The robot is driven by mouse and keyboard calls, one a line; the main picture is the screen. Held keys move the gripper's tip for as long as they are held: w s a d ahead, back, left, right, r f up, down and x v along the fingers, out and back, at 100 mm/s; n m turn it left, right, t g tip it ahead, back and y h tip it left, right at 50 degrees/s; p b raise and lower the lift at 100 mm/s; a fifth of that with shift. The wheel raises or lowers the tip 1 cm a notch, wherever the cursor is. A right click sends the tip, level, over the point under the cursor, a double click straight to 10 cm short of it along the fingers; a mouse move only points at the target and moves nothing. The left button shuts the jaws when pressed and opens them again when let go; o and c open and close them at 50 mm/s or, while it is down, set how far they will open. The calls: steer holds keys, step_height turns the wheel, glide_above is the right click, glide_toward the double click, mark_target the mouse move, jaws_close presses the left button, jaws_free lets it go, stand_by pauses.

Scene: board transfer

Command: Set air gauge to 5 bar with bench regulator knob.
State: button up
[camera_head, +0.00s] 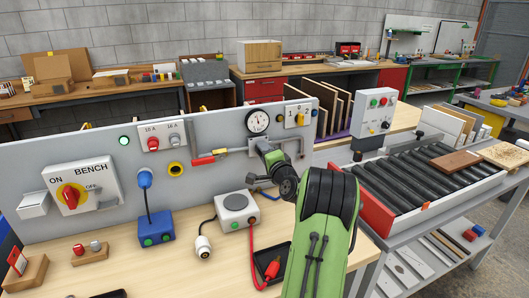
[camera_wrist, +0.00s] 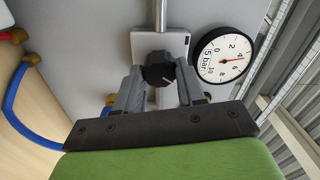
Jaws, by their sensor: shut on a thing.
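The round white air gauge (camera_head: 258,122) is at the top of the grey bench panel. The black regulator knob (camera_wrist: 158,67) sits in front of a light plate on a pipe, beside the gauge. My gripper (camera_wrist: 160,80) is shut on the knob, one finger on each side. In the head view my gripper (camera_head: 264,147) reaches the panel just below the gauge, and the knob is mostly hidden there.
A red-handled valve (camera_head: 203,160) is left of my gripper. The panel also carries an ON/OFF switch box (camera_head: 82,188). A grey box (camera_head: 237,210) with cables and a blue box (camera_head: 154,229) stand on the bench. A roller conveyor (camera_head: 420,180) is at the right.

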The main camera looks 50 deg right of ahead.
stand_by(0.4)
steer(key=o, duration=1)
steer(key=shift+o, duration=0.2)
steer(key=b+v, duration=0.2)
steer(key=v, duration=1.3)
steer(key=shift+s+a+b, duration=0.15)
steer(key=shift+s+b, duration=0.2)
